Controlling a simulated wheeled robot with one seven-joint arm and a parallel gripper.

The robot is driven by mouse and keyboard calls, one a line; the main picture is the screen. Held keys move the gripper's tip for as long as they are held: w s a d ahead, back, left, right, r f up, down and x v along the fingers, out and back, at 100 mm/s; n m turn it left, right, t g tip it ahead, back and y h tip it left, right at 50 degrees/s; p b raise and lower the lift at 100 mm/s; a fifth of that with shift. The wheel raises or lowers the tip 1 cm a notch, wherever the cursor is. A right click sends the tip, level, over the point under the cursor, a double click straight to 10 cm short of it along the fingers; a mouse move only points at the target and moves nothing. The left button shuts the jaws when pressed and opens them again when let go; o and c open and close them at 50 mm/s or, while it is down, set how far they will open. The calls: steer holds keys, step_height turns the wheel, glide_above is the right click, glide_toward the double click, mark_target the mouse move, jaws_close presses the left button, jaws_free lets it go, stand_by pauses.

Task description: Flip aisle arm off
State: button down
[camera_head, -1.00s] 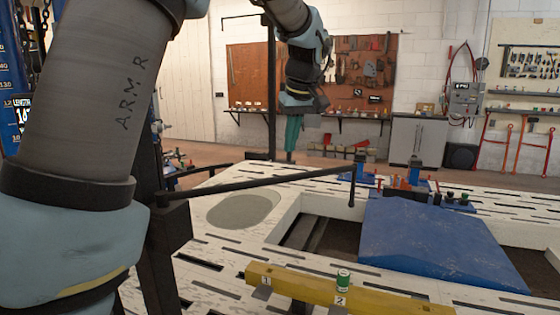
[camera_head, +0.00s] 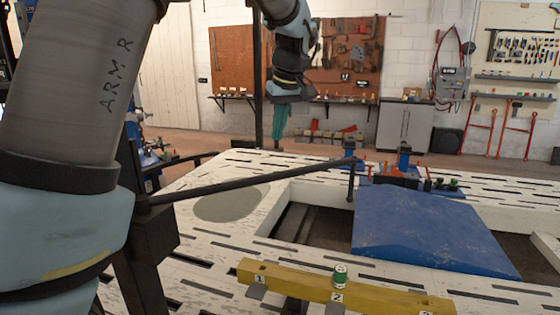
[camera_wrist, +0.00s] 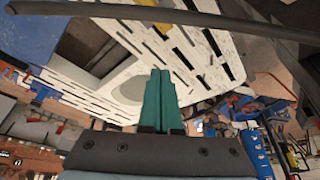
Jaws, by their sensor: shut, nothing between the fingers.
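A long black swing arm (camera_head: 255,181) runs from a dark post bracket on the left across the white slotted bench, with a short rod hanging from its far end. A shorter black bar (camera_head: 180,161) sticks out behind it. I cannot tell by any label which one is the aisle arm. My gripper (camera_head: 281,122), with teal fingers, points down beyond the long arm, near an upright black post. In the wrist view the fingers (camera_wrist: 160,80) are together and empty. A dark bar (camera_wrist: 200,17) crosses the top of that view, apart from the fingertips.
The white bench (camera_head: 215,240) has a rectangular opening with a blue sloped panel (camera_head: 425,230). A yellow numbered beam (camera_head: 300,282) with a green can (camera_head: 340,275) stands in front. The black post (camera_head: 258,90) rises close to my gripper. Tool boards hang on the back wall.

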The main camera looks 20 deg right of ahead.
step_height(320, 180, down, 8)
steer(key=s+p, duration=0.1)
steer(key=p, duration=0.3)
steer(key=shift+s, duration=0.15)
steer(key=shift+f, duration=0.1)
